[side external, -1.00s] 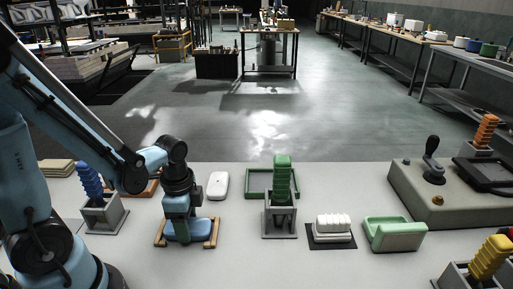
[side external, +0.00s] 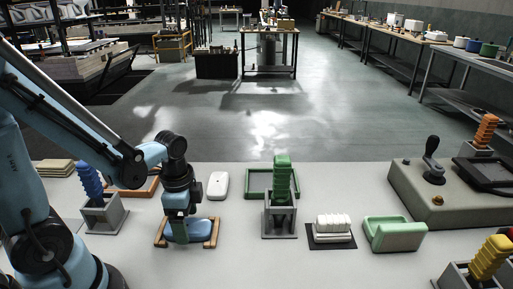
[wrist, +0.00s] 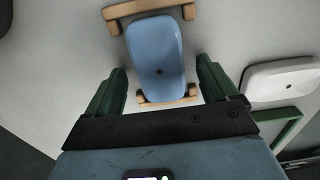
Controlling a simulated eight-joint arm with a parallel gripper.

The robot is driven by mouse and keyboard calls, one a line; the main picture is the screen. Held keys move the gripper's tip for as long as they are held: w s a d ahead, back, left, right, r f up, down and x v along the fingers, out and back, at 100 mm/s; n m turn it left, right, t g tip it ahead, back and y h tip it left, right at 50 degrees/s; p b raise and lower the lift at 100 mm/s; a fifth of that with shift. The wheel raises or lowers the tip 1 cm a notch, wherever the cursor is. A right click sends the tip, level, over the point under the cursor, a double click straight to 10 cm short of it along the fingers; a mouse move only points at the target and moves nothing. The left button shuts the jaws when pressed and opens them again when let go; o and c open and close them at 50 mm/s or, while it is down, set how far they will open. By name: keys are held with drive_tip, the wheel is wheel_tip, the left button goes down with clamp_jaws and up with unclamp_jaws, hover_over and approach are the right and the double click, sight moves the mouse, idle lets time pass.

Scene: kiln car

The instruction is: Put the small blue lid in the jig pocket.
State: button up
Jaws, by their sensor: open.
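The small blue lid (side external: 190,232) lies flat between two tan wooden brackets (side external: 213,232) on the grey table, in front of my arm. In the wrist view the blue lid (wrist: 155,50) has rounded corners and a small dark hole, with a wooden bracket (wrist: 150,8) at each end. My gripper (side external: 182,222) is above the lid and points down. In the wrist view its green fingers (wrist: 160,68) are spread apart on either side of the lid, with gaps, so it is open and empty. Which thing has the jig pocket, I cannot tell for certain.
A white lid (side external: 218,185) lies behind, near a green frame (side external: 249,182) and an orange frame (side external: 148,188). Grey holders with a blue stack (side external: 89,180) and a green stack (side external: 282,180) stand left and right. A green tray (side external: 397,238) is farther right.

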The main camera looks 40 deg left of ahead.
wheel_tip(320, 180, up, 11)
drive_tip(key=w+d+n+t, duration=0.1)
drive_tip(key=n+t, duration=0.1)
drive_tip(key=n, duration=0.1)
drive_tip(key=w+d+n+t, duration=0.1)
drive_tip(key=n+t, duration=0.1)
drive_tip(key=n, duration=0.1)
drive_tip(key=w+d+r+n+t, duration=0.1)
drive_tip(key=w+n+t, duration=0.1)
drive_tip(key=n+t, duration=0.1)
drive_tip(key=shift+w+d+r, duration=0.1)
drive_tip(key=shift+d, duration=0.2)
